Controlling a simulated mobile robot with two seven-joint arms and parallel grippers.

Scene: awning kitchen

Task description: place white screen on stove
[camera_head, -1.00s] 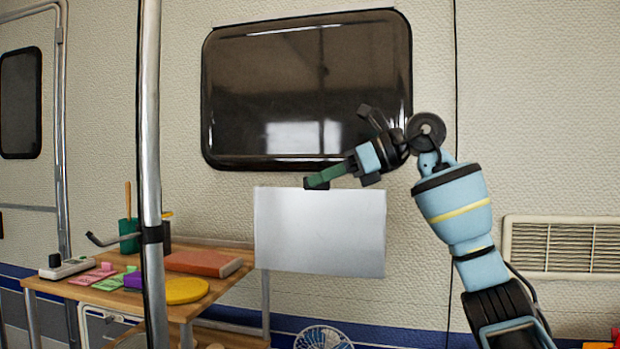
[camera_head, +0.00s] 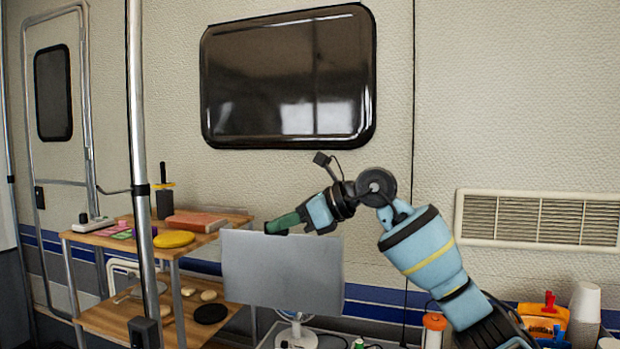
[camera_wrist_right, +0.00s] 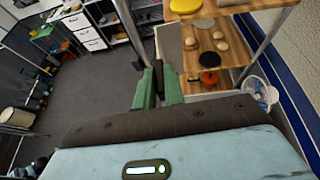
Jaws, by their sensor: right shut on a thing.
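The white screen (camera_head: 283,272) is a flat, pale rectangular panel in the head view. It hangs upright in front of the trailer wall, its top edge at my right gripper (camera_head: 287,223). The green fingers of that gripper are shut on the screen's top edge. In the right wrist view the same gripper (camera_wrist_right: 158,85) shows its green fingers close together; the screen is not clearly seen there. I cannot make out a stove in either view. My left gripper is not in view.
A wooden shelf (camera_head: 105,320) stands left of the screen, with a yellow round item (camera_head: 174,239) and an orange-brown block (camera_head: 195,221) on top. A white fan (camera_head: 296,336) is just below the screen. An orange container (camera_head: 543,318) and stacked cups (camera_head: 584,305) stand at right.

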